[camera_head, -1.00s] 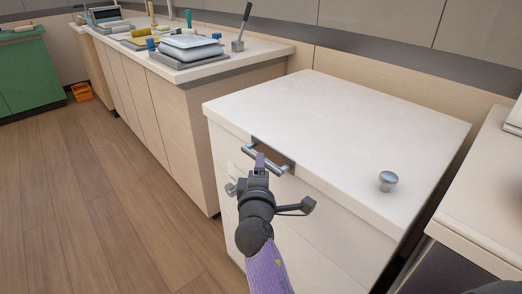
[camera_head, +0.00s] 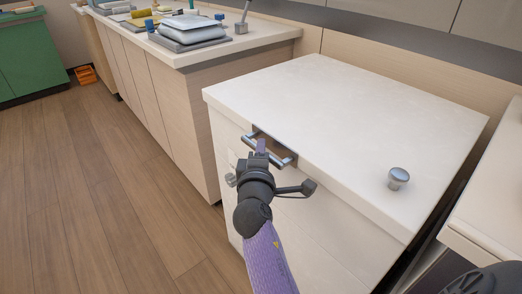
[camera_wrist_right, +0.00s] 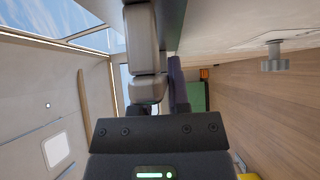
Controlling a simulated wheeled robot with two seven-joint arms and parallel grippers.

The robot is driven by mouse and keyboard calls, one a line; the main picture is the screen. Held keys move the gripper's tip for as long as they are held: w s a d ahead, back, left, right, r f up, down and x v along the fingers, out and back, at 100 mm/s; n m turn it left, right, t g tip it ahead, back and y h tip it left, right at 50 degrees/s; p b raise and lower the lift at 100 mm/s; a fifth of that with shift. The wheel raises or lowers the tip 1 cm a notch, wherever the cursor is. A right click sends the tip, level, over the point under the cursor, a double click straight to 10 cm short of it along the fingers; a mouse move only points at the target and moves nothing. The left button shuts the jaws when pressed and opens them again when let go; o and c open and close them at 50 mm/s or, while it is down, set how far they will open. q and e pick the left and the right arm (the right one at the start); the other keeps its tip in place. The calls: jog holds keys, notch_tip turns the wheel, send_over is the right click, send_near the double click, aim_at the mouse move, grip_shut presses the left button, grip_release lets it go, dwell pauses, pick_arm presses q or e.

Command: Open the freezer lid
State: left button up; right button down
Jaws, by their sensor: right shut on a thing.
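The white freezer chest stands in the middle right of the head view, with its flat white lid (camera_head: 340,105) on top. The lid looks closed or nearly closed. A metal bar handle (camera_head: 283,160) sits at the lid's front edge. My right gripper (camera_head: 261,148) is shut on this handle, seen from behind. In the right wrist view a grey bar (camera_wrist_right: 147,90), likely the handle, lies in front of the gripper (camera_wrist_right: 165,100), close up. My left gripper is not in view.
A small metal knob (camera_head: 398,178) stands on the lid's right side. A long counter (camera_head: 180,55) with trays and tools is at the back left. A white counter (camera_head: 490,210) is close on the right. A green cabinet (camera_head: 30,55) and orange crate (camera_head: 86,75) are far left. The wood floor at left is clear.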

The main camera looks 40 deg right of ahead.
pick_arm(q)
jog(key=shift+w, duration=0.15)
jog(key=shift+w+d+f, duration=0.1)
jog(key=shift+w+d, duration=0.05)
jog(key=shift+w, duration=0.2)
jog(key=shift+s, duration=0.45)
